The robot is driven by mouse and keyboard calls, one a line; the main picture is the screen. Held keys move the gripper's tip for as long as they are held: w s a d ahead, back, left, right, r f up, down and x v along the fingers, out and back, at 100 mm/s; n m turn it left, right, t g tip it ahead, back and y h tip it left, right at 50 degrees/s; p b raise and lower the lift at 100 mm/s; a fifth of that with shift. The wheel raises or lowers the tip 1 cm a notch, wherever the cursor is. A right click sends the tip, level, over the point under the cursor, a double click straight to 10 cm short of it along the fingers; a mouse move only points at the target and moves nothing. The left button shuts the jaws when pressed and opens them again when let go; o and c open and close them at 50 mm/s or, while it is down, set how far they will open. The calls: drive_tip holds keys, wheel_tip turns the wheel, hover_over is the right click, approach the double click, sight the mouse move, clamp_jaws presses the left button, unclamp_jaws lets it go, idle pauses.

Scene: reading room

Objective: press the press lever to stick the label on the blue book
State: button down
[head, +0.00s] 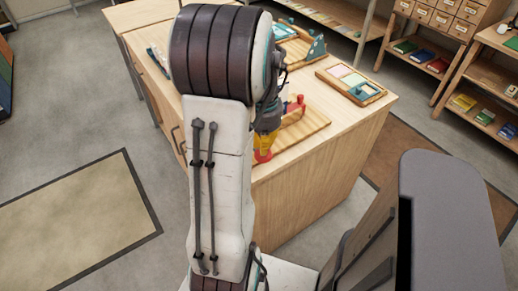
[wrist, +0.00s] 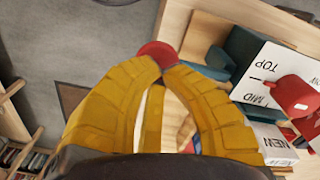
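My gripper (head: 263,153) is yellow with red at its tip, beside the desk's front edge in the head view. In the wrist view my gripper (wrist: 160,60) has its fingertips together at one red round shape; I see nothing clearly held. A red part, apparently the press lever (head: 297,103), stands on a wooden board (head: 310,125) behind the gripper. A red cylinder in the wrist view, apparently the same lever (wrist: 292,94), is right of the fingers, apart from them. The blue book cannot be picked out for certain; my arm and fingers hide part of the board.
The desk (head: 340,150) also holds a tray of coloured cards (head: 352,84) at right and teal-sided stands at the back. White panels marked TOP, MID and NEW (wrist: 262,75) show in the wrist view. Shelves (head: 470,85) stand at right.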

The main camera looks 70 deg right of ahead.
sight(263, 157)
drive_tip(key=shift+f+b, duration=1.95)
drive_tip(key=shift+f, duration=0.55)
drive_tip(key=shift+r, duration=0.1)
idle(0.3)
drive_tip(key=shift+r+p, duration=3.85)
drive_tip(key=shift+r, duration=0.65)
